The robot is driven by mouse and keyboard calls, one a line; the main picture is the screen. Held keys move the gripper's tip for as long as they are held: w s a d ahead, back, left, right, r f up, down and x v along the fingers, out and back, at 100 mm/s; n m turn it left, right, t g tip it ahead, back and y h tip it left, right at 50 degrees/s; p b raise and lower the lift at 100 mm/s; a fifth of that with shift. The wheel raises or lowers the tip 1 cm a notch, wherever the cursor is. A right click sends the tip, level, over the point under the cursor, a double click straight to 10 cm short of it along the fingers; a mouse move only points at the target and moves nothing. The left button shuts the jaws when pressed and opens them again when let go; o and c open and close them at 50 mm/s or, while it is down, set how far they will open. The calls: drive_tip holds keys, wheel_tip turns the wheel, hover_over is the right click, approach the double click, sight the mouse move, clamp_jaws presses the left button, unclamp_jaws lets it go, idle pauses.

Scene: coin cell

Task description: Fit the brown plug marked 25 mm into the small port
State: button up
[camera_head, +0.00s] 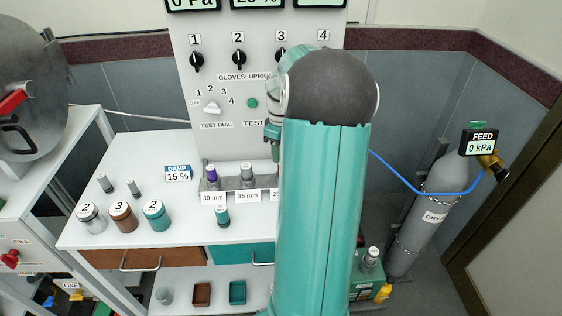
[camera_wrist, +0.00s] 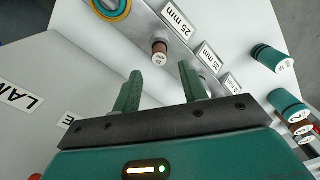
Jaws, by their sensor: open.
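In the wrist view, a small brown plug (camera_wrist: 159,46) with a pale end stands in the grey rack (camera_wrist: 187,30) beside labels reading 25 mm. My gripper (camera_wrist: 160,70) is open and empty. Its two green fingers are apart, and the brown plug shows between and beyond their tips, not gripped. A round opening with a yellow and teal ring (camera_wrist: 108,8) is cut off at the top edge; I cannot tell whether it is the small port. In the head view, my arm hides the brown plug and most of my gripper.
More rack places follow along the row, with a metal-topped piece (camera_wrist: 207,62) close to the right finger. Teal cylinders (camera_wrist: 271,58) stand at the right. In the head view, silver, brown (camera_head: 123,217) and teal capped jars stand on the white bench (camera_head: 105,235); a gas cylinder (camera_head: 425,215) stands right.

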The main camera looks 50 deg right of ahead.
wheel_tip(320, 180, up, 5)
drive_tip(key=w+a+r+t+h, duration=0.1)
drive_tip(key=a+r, duration=0.3)
drive_tip(key=a, duration=0.8)
drive_tip(key=w+a+r+t+h, duration=0.1)
drive_tip(key=a+r, duration=0.4)
drive_tip(key=a, duration=0.7)
drive_tip(key=s+a+t+y, duration=0.1)
drive_tip(key=s+a, duration=0.4)
drive_tip(key=a, duration=0.3)
drive_tip(key=s+a+m+t+y, duration=0.1)
drive_tip(key=s+a, duration=0.3)
drive_tip(key=a, duration=0.5)
drive_tip(key=shift+s+a+f+t, duration=0.2)
drive_tip(key=shift+s+f+t, duration=0.15)
drive_tip(key=shift+t, duration=0.45)
